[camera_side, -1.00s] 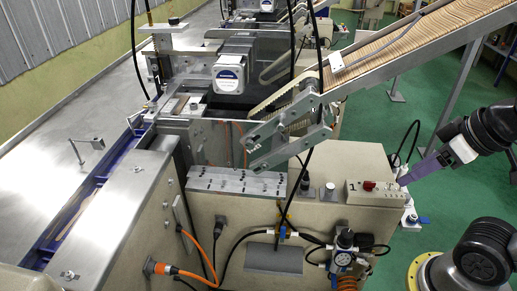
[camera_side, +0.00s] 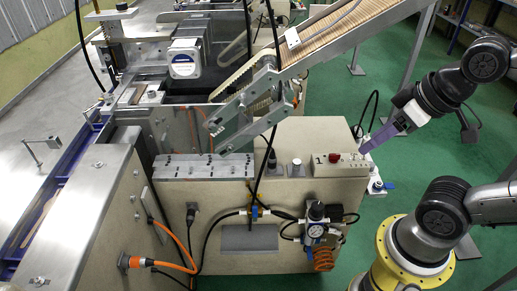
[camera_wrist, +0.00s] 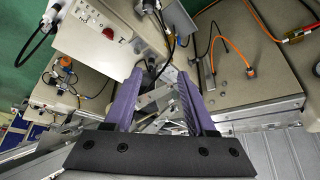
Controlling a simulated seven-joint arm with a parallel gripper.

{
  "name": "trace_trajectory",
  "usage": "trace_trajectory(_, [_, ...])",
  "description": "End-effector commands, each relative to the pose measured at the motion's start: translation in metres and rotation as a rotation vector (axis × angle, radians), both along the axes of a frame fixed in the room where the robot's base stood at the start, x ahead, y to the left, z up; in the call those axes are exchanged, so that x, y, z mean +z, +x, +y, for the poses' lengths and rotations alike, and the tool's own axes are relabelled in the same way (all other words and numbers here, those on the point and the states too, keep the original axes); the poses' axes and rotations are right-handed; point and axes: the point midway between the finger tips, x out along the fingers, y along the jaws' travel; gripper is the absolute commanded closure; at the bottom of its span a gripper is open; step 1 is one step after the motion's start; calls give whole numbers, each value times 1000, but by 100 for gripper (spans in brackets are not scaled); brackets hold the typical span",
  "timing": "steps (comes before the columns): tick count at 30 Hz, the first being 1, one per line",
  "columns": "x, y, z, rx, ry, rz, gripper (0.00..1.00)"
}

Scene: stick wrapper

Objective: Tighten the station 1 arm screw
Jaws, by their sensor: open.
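My gripper (camera_side: 364,150) has purple fingers. In the side view it hangs by the right end of the small control box (camera_side: 341,165) marked 1, slightly above it or in front of it; I cannot tell if they touch. The wrist view shows both fingers (camera_wrist: 160,76) spread apart with nothing held between them. The metal arm (camera_side: 240,118) of the near station, with plates and bolt heads, stands left of my gripper at the lower end of the stick chute. Metal linkage (camera_wrist: 157,100) also shows between the fingers in the wrist view. I cannot single out the arm screw.
A stick chute (camera_side: 335,38) slopes down from the upper right. Black cables hang in front of the metal arm. Green floor is open at right.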

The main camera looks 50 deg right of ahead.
Motion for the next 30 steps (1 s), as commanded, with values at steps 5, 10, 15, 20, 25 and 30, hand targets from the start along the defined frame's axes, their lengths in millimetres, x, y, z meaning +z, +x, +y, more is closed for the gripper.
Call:
trace_trajectory(5, [0, 0, 0, 0, 0, 0, 44])
trace_trajectory(10, [0, 0, 0, 5, -4, 4, 36])
trace_trajectory(15, [-3, 11, -4, 113, -102, 98, 36])
trace_trajectory(20, [-11, 37, -13, 351, -322, 290, 36])
trace_trajectory(25, [-18, 77, -18, 629, -592, 493, 36])
trace_trajectory(30, [-26, 125, -8, 898, -876, 680, 36])
